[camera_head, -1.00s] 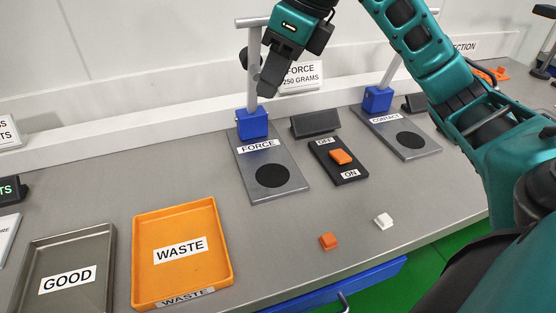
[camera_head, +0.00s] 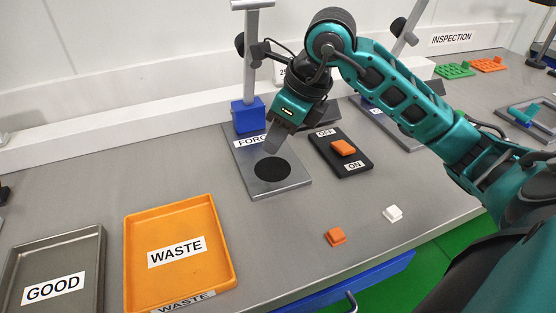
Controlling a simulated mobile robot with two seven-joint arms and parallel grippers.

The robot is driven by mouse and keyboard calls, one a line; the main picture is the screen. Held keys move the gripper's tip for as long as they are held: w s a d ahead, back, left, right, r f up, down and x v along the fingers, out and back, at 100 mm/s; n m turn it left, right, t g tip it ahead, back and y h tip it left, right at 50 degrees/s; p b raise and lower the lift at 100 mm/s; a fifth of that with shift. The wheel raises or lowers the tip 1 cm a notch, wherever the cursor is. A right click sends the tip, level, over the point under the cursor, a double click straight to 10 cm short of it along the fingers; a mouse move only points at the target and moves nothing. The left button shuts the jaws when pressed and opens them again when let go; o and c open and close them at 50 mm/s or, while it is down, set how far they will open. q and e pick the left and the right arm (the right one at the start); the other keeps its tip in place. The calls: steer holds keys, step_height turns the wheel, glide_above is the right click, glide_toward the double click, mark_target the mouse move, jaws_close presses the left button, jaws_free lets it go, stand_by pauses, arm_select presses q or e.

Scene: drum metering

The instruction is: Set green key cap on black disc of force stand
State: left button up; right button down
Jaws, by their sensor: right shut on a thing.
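The force stand (camera_head: 289,187) is a grey plate with a blue block (camera_head: 247,116), an upright post and a FORCE label. Its round black disc (camera_head: 272,170) is bare where I can see it. My right gripper (camera_head: 272,147) points down over the far edge of the disc, in front of the FORCE label, with its fingers shut. The green key cap cannot be made out; what the fingers hold is hidden behind them. My left gripper is not in view.
A black ON/OFF switch box (camera_head: 352,165) with an orange cap is right of the stand. Loose orange (camera_head: 336,236) and white (camera_head: 393,213) caps lie nearer. The orange WASTE tray (camera_head: 230,262) and grey GOOD tray (camera_head: 96,262) are left. Green (camera_head: 453,71) and orange racks stand far right.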

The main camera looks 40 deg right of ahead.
mark_target(272, 168)
steer(key=shift+f+b, duration=0.35)
steer(key=shift+f, duration=2.15)
steer(key=shift+f, duration=0.1)
steer(key=shift+f, duration=0.15)
steer(key=c, duration=0.9)
jaws_free()
steer(key=shift+r, duration=0.55)
steer(key=p+v, duration=0.1)
steer(key=v, duration=1)
steer(key=shift+s+d+r+p, duration=0.1)
steer(key=shift+s+r+p, duration=0.05)
steer(key=shift+p, duration=0.2)
